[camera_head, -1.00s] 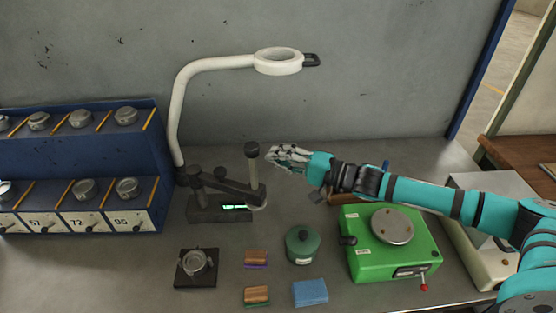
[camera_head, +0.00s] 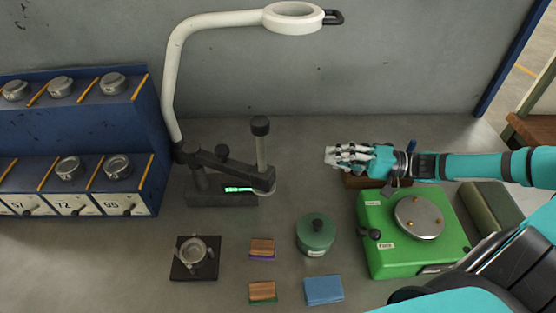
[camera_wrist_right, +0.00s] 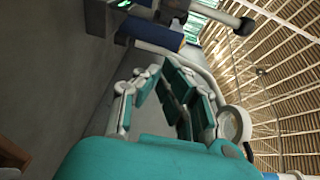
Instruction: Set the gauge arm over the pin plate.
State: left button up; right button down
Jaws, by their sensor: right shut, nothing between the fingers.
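The dark gauge stand stands at the back, left of centre, with a lit green display. Its gauge arm (camera_head: 222,168) slants from the left post to a round end over the right of the base (camera_head: 212,201). An upright grey post with a black knob (camera_head: 260,126) rises at that end. A round metal plate with small brass dots (camera_head: 419,217) lies on the green box; I cannot tell whether this is the pin plate. My right gripper (camera_head: 333,156) is shut and empty, right of the post and apart from it. It also shows in the wrist view (camera_wrist_right: 160,76). My left gripper is out of view.
A white lamp (camera_head: 293,18) arches above the stand. A blue rack (camera_head: 150,182) stands left. In front lie a black plate with a metal ring (camera_head: 180,271), a green lidded pot (camera_head: 315,236), wooden blocks (camera_head: 262,247) and a blue cloth (camera_head: 323,290). The green box (camera_head: 385,255) is right.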

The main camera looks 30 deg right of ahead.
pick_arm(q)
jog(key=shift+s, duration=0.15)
